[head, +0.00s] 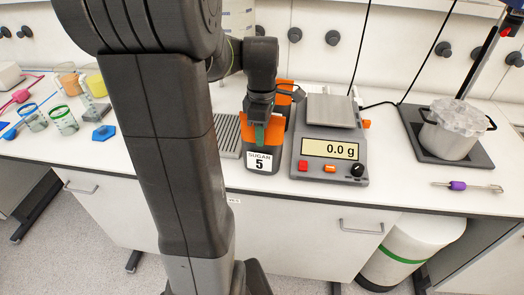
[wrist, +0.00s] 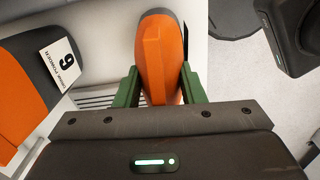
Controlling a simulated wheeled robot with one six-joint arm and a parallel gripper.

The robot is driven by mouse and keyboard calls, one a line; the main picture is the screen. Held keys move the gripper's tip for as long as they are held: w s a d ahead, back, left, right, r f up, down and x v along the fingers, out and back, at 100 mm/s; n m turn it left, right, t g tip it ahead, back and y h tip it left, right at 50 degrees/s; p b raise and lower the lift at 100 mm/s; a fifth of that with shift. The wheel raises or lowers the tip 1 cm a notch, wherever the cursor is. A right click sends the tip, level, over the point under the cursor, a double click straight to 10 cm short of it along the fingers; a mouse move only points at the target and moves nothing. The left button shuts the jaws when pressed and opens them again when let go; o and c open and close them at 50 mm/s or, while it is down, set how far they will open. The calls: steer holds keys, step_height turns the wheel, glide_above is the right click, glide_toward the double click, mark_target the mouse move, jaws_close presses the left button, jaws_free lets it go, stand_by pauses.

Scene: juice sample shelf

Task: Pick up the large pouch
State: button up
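An orange, pouch-like thing (wrist: 160,58) stands between the two green fingers of my gripper (wrist: 160,88) in the wrist view. The fingers flank it closely on both sides. I cannot tell whether they press on it. In the head view my gripper (head: 262,132) is down at an orange and dark grey container (head: 262,166) with a "SUGAR 5" label, partly hidden by the arm. A second orange container (head: 285,88) shows behind it. In the wrist view an orange and dark container (wrist: 40,85) with a numbered label lies to the left. I cannot tell which is the large pouch.
A scale (head: 330,140) reading 0.0 g stands close on the right. A pot (head: 447,135) stands on a dark plate farther right, with a purple-handled tool (head: 458,185) in front. A ribbed grey tray (head: 228,137) is left of the container. Beakers (head: 63,120) stand far left.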

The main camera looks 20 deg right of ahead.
jaws_close()
steer(key=shift+r, duration=0.1)
steer(key=shift+r, duration=0.1)
